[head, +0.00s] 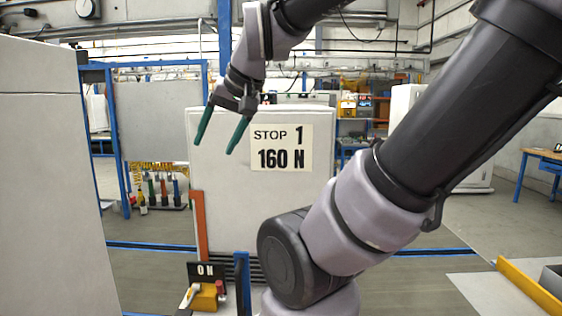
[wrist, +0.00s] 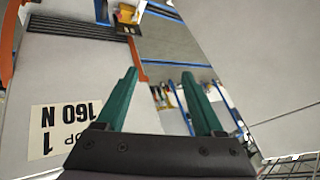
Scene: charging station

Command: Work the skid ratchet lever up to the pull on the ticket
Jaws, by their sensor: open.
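The ticket (head: 281,148) is a pale plate on a white cabinet, reading "STOP 1" and "160 N"; it shows upside down in the wrist view (wrist: 66,128). A small dark readout (head: 206,270) low on the left shows "0 N". Below it is a yellow block (head: 206,298) with a pale piece and a red part, seen small at the top of the wrist view (wrist: 127,14). I cannot tell for sure which part is the ratchet lever. My gripper (head: 215,147), with green fingers, is open and empty, high before the cabinet and well above the yellow block.
The white cabinet (head: 225,205) stands ahead, with an orange upright bar (head: 200,224) and a short blue post (head: 242,270) near its lower left. A large pale panel (head: 45,170) closes the left side. A yellow-edged item (head: 530,287) lies at lower right.

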